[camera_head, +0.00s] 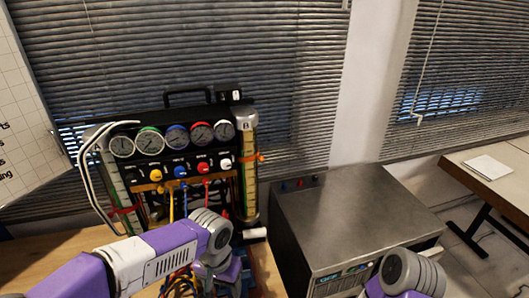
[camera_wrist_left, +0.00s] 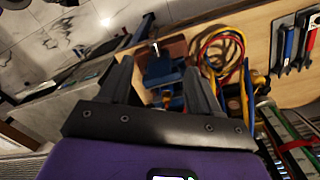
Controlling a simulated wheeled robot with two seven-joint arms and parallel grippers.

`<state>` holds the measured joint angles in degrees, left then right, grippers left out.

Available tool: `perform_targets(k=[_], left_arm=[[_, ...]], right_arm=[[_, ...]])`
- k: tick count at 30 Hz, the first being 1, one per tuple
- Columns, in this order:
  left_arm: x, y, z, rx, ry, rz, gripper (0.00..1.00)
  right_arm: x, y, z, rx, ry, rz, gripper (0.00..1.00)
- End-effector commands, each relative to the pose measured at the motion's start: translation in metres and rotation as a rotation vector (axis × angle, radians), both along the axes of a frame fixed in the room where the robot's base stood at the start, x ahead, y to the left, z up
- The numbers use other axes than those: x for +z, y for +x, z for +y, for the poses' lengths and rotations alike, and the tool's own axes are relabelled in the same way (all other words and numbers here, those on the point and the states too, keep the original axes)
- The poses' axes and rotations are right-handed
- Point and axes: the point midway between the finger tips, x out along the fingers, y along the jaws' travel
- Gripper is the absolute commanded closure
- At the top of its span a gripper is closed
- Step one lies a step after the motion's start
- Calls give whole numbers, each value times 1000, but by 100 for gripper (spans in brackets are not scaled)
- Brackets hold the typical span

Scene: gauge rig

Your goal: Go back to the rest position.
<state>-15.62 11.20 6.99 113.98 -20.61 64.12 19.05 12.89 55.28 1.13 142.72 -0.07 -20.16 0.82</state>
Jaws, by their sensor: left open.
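My left arm comes in from the left in the head view, purple and white, with its grey wrist joint in front of the gauge rig (camera_head: 186,150). Its fingers are hidden there. In the left wrist view my left gripper (camera_wrist_left: 163,72) is open, its two dark fingers apart with nothing held between them. Beyond the fingers is a blue vise-like device (camera_wrist_left: 162,70) on the wooden bench; I cannot tell how far below it is. Part of my right arm shows at the bottom right of the head view, but its gripper is out of the picture.
A grey metal box (camera_head: 345,212) stands right of the rig, close to both arms. Coiled red and yellow cables (camera_wrist_left: 222,48) and hand tools (camera_wrist_left: 286,45) lie on the bench. A white board (camera_head: 25,120) is at the left, a desk (camera_head: 500,170) at the far right.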

Motion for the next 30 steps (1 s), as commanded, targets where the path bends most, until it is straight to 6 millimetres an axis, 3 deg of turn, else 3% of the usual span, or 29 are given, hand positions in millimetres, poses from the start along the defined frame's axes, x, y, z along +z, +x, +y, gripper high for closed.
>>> perform_targets(k=[1,11,14,21,25,30], left_arm=[[-21,1,-2,3,-15,20,37],[-134,3,-17,48,-163,70,37],[-182,-3,-21,89,-221,88,37],[-312,-46,-19,277,-342,98,37],[-359,-73,-13,379,-356,81,37],[-388,-97,-5,457,-345,59,37]], right_arm=[[-4,0,0,0,0,-1,57],[-18,1,0,0,0,-1,57],[-24,0,0,0,0,0,57],[-43,1,0,0,0,-1,57],[-51,1,0,0,0,-1,57],[-56,1,0,0,0,-1,57]])
